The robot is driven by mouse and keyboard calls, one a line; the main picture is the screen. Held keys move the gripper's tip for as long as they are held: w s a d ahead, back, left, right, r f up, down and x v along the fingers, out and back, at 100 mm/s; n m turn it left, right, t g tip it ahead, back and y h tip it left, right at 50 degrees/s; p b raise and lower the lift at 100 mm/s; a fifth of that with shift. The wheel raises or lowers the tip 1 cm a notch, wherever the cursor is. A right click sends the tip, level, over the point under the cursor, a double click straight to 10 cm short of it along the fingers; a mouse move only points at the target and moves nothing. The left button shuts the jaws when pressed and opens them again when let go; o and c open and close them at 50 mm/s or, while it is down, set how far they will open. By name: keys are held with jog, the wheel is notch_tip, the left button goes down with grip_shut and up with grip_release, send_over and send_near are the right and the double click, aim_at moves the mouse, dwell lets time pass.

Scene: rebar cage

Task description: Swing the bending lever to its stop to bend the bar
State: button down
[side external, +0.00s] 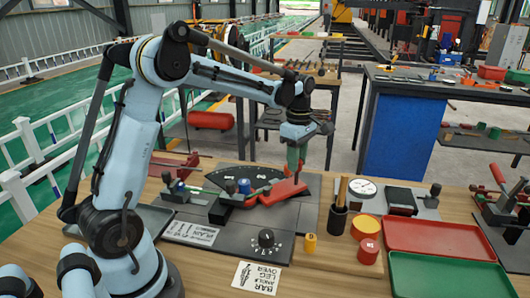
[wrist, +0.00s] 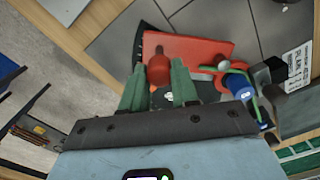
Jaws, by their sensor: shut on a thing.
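My gripper (side external: 296,165) is shut on the upright red handle of the bending lever. In the wrist view, the handle's red knob (wrist: 158,68) stands between the two green fingers. The lever's red arm (side external: 276,192) is at the right of the bending plate, and its wide red part (wrist: 200,48) shows in the wrist view. A blue pin (side external: 244,186) stands near the lever's inner end and also shows in the wrist view (wrist: 240,88). A dark fan-shaped angle scale (side external: 240,174) lies behind it.
A dial knob (side external: 265,240) and a printed card (side external: 257,275) lie in front of the bender.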

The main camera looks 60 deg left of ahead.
jog(key=shift+w+a, duration=0.15)
jog(key=shift+a, duration=0.55)
jog(key=c, duration=0.9)
grip_release()
jog(key=shift+o, duration=0.2)
jog(key=shift+d, duration=0.15)
jog(key=shift+r, duration=0.3)
notch_tip(320, 180, up, 12)
jog(key=shift+f, duration=0.25)
